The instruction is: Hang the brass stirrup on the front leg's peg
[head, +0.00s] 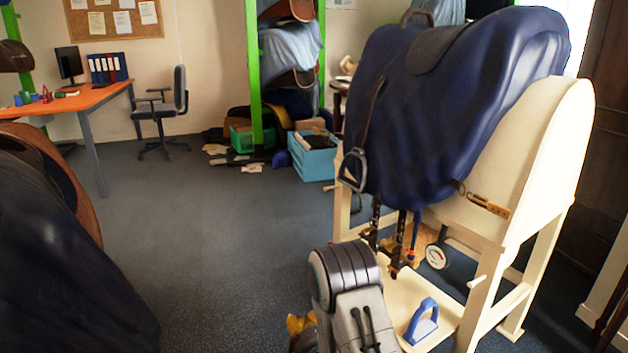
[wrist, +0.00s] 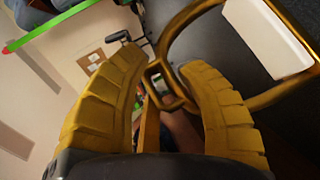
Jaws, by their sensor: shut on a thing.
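My gripper (wrist: 160,68) has two ridged yellow fingers, closed on the small eye of the brass stirrup (wrist: 272,97). The stirrup's brass frame and pale tread extend to the upper right of the wrist view. In the head view, part of my yellow gripper (head: 300,325) shows low in the middle, mostly hidden by my arm; I cannot make out the stirrup there. A short cream peg (head: 477,282) sticks out from the near leg (head: 480,315) of the cream saddle stand. The gripper is to the left of this peg, apart from it.
A dark blue saddle (head: 470,90) lies on the stand, with a steel stirrup (head: 352,170) hanging at its left. A blue-handled tool (head: 422,320) stands on the stand's low shelf. Dark saddlery (head: 60,270) fills the left edge. The floor (head: 220,250) between is clear.

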